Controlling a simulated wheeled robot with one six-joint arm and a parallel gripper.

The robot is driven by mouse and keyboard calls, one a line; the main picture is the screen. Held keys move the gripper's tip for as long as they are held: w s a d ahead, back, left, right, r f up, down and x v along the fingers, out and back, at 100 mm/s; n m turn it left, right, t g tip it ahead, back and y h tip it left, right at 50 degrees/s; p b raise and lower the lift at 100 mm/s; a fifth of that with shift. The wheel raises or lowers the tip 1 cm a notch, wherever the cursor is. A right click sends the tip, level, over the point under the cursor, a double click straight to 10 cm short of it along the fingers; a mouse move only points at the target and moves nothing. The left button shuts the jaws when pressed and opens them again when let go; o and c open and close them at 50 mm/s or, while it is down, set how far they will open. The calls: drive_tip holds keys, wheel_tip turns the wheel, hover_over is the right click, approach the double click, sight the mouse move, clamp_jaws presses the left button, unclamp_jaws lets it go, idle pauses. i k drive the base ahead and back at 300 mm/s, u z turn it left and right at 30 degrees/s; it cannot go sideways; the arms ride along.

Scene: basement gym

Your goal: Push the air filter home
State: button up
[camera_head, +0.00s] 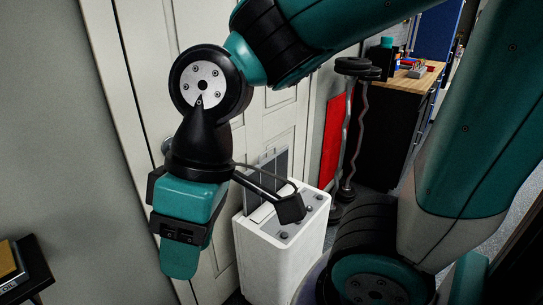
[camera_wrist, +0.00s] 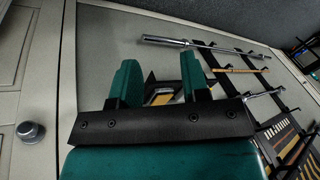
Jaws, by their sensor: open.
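The air filter (camera_head: 268,167) shows in the head view as a grey upright panel standing up out of the top of a white floor unit (camera_head: 262,262). Part of it is hidden behind a dark rod and block on my wrist. The unit's top has small round knobs. My gripper (camera_head: 180,262) is to the left of the unit, apart from it, and points down. In the wrist view its two teal fingers (camera_wrist: 158,82) stand apart with a gap between them and hold nothing. Neither the filter nor the unit can be made out in the wrist view.
A white panelled door (camera_head: 140,60) is behind the unit, with its knob (camera_wrist: 30,132) in the wrist view. A dark side table (camera_head: 35,272) is at lower left. A workbench (camera_head: 405,85) and a dark stand (camera_head: 352,130) are behind right. Wall-mounted bars (camera_wrist: 200,48) show in the wrist view.

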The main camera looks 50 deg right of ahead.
sight(277, 164)
drive_tip(key=z, duration=0.5)
drive_tip(key=k, duration=0.6)
drive_tip(key=z, duration=0.3)
drive_tip(key=i, duration=1.05)
drive_tip(key=u, duration=0.7)
